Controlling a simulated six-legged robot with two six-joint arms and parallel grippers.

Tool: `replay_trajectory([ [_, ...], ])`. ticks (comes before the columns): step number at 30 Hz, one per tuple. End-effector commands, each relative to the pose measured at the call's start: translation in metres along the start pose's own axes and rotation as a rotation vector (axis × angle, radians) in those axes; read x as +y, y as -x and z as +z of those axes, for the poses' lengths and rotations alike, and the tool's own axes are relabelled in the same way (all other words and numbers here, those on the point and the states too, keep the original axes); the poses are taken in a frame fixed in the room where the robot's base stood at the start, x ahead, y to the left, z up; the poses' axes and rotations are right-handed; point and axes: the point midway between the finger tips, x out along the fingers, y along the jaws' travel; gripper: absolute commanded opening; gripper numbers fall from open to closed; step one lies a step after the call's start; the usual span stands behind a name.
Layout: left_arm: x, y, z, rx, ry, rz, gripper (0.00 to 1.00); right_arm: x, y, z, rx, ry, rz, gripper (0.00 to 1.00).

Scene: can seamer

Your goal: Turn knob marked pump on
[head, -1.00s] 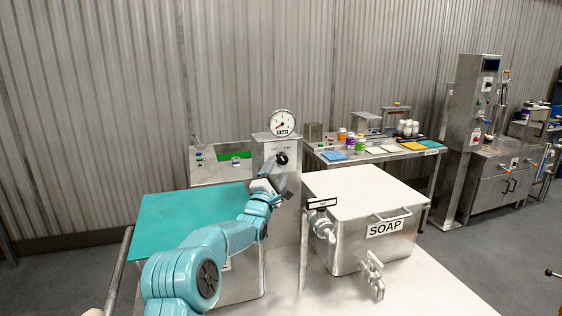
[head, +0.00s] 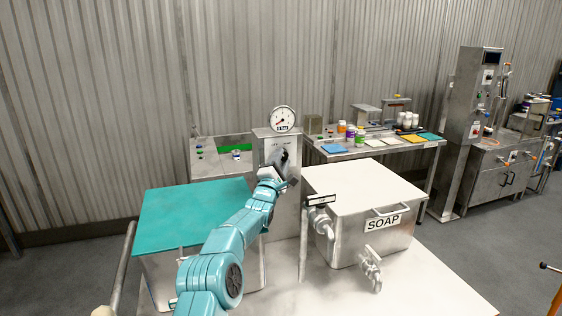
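The black pump knob (head: 284,156) is on the front plate of a grey metal post (head: 268,148), below a round white gauge (head: 283,119). Small lettering sits above the knob, too small to read surely. My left arm reaches up from the bottom, and its gripper (head: 286,174) is at the knob's lower edge, partly covering it. The fingers are small and dark against the post, so I cannot tell whether they are open, shut or touching the knob. My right gripper is not in view.
A metal box marked SOAP (head: 350,196) with a tap (head: 321,222) stands right of the post. A box with a teal lid (head: 185,215) is to the left. Behind are a bench with bottles (head: 355,133) and a control cabinet (head: 475,95).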

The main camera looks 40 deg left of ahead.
Motion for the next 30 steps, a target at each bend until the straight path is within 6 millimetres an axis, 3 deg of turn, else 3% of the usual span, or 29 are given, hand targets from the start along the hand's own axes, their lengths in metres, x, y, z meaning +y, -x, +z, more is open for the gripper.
replay_trajectory([
  [14,0.008,-0.002,0.002,-0.005,-0.084,-0.068,0.06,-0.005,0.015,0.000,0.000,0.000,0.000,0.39],
  [30,0.017,-0.004,0.004,-0.019,-0.368,-0.319,0.06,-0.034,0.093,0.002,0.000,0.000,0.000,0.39],
])
